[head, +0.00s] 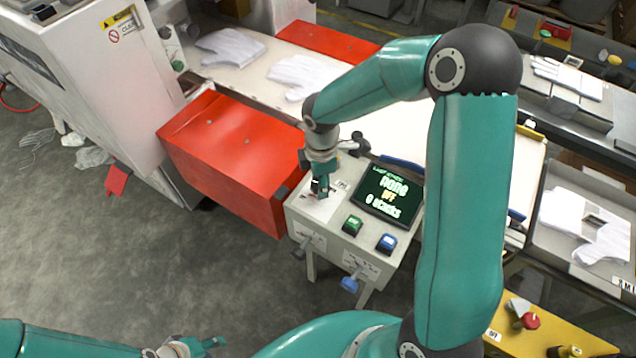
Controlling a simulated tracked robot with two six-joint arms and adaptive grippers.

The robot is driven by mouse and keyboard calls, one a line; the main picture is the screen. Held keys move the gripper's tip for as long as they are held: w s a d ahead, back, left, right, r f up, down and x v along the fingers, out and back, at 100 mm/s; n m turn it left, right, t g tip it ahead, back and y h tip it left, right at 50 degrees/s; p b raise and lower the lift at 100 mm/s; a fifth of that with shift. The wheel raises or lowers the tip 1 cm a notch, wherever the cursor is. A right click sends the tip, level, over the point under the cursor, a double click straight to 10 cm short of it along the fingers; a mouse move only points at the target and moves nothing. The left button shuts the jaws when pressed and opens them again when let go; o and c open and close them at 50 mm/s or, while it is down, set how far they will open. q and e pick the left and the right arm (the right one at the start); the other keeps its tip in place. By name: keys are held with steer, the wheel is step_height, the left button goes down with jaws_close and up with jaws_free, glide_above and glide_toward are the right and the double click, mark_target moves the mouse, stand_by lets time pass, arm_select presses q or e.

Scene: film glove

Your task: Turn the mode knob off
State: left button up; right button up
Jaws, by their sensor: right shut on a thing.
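My right gripper (318,190) points down at the left part of the grey control box (330,232) top. It is shut on the mode knob, which is mostly hidden by the fingers. A white label plate (322,208) lies under the fingertips.
The box also carries a green button (352,225) and a blue button (386,243), with levers on its front. A red cover (235,150) stands close on the left. White gloves (300,75) lie on the conveyor behind. A yellow panel (540,330) is at lower right.

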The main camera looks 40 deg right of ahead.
steer(key=o, duration=1.1)
steer(key=shift+s+a, duration=0.25)
steer(key=shift+o, duration=0.2)
steer(key=shift+d, duration=0.1)
steer(key=shift+w, duration=0.1)
step_height(320, 180, up, 12)
steer(key=shift+f, duration=0.1)
